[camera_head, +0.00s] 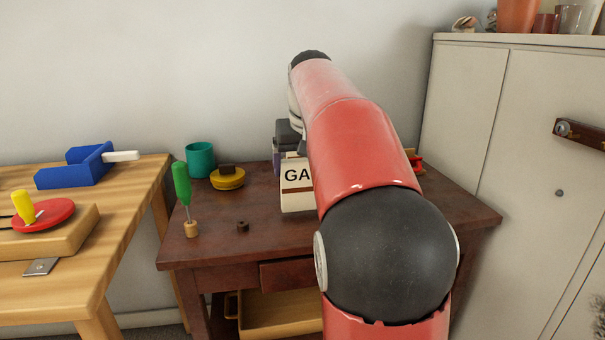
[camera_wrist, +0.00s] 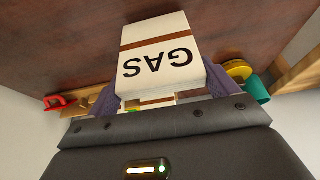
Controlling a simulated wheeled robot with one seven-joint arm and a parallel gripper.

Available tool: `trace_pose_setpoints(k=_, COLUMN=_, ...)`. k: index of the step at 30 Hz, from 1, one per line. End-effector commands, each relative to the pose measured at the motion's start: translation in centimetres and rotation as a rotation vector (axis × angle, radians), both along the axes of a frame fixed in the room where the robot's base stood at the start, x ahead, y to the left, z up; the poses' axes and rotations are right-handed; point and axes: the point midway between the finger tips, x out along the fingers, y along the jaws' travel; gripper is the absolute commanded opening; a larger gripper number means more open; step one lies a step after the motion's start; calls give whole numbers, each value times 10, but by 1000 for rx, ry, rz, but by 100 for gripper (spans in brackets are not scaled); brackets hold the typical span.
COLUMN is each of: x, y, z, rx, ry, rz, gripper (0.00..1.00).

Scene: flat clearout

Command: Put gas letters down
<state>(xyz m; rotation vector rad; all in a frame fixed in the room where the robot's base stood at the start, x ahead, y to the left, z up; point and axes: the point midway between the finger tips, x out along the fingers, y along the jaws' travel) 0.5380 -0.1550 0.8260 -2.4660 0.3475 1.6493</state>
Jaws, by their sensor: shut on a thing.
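The gas letters (camera_head: 297,199) are a cream block-like bundle with a brown band and black "GAS" lettering. They are upright at the dark wooden table (camera_head: 262,215), partly hidden behind my red arm in the head view. I cannot tell whether their lower edge touches the tabletop. In the wrist view the gas letters (camera_wrist: 155,29) sit between the purple fingers of my gripper (camera_wrist: 162,84), which is shut on them. The gripper also shows in part in the head view (camera_head: 286,150), with its right side hidden by my arm.
On the dark table stand a green-handled screwdriver (camera_head: 182,188) in a holder, a teal cup (camera_head: 200,160), a yellow round thing (camera_head: 227,180) and a small brown piece (camera_head: 243,227). A red object (camera_head: 416,163) is at right. A tall cabinet (camera_head: 520,140) borders the right side.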

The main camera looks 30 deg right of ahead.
Motion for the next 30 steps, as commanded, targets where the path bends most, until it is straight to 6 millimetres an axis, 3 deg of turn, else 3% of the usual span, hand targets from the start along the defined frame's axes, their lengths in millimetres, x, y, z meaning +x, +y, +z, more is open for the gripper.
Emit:
trace_pose_setpoints(k=3, x=0, y=0, z=-11, rx=0, ry=-1, rz=0, gripper=59)
trace_pose_setpoints(k=14, x=0, y=0, z=-15, rx=0, ry=-1, rz=0, gripper=59)
trace_pose_setpoints(k=15, x=0, y=0, z=-15, rx=0, ry=0, rz=0, gripper=87)
trace_pose_setpoints(k=18, x=0, y=0, z=-14, rx=0, ry=0, rz=0, gripper=100)
trace_pose_setpoints(k=25, x=0, y=0, z=-13, rx=0, ry=-1, rz=0, gripper=100)
trace_pose_setpoints(k=30, x=-4, y=1, z=3, rx=-1, ry=-3, rz=0, gripper=100)
